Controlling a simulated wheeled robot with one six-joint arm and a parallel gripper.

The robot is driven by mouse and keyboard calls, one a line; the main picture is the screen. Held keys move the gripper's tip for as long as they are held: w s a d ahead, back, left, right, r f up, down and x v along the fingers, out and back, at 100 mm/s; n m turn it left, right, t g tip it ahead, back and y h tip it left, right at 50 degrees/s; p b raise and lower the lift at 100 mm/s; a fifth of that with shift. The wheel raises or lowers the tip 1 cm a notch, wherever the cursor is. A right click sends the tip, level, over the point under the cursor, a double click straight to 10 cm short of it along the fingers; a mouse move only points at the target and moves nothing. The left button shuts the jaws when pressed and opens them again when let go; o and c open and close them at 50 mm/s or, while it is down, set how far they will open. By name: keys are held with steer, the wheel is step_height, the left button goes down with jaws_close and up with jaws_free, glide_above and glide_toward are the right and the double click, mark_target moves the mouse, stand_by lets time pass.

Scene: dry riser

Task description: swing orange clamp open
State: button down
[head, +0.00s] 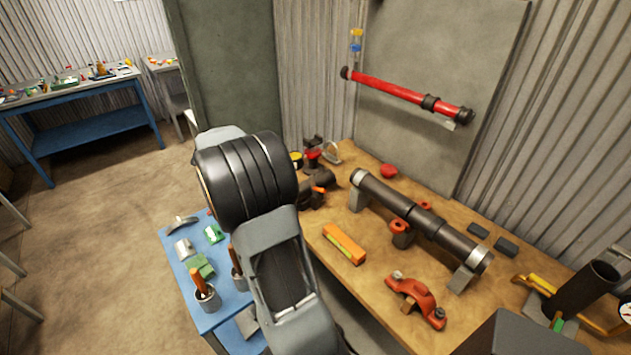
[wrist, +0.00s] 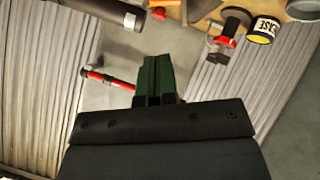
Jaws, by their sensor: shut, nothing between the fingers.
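The orange clamp (head: 423,301) lies on the wooden bench near its front edge in the head view. It is a curved orange-red piece with dark bolts at its ends and looks like a half shell. I cannot tell whether it is latched. I cannot make it out in the wrist view. My gripper (wrist: 155,62) shows in the wrist view with its dark green fingers together and nothing between them. In the head view my arm stands left of the bench and hides the gripper. The fingers appear apart from any object.
A dark pipe (head: 380,195) rests on supports across the bench. An orange spirit level (head: 343,243) lies left of the clamp. A red pipe (head: 395,91) is mounted on the wall panel. A blue cart (head: 178,262) with tools stands at lower left. Open floor (head: 100,220) lies left.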

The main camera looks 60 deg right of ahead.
steer(key=s+d+f+m+g+h+p, duration=0.1)
steer(key=s+d+f+p, duration=0.3)
steer(key=d, duration=0.7)
steer(key=shift+s+f+m+p, duration=0.3)
steer(key=shift+s+f+m, duration=0.2)
steer(key=shift+s+f, duration=1.35)
steer(key=shift+w+f, duration=0.4)
steer(key=shift+w, duration=0.05)
steer(key=shift+f, duration=0.1)
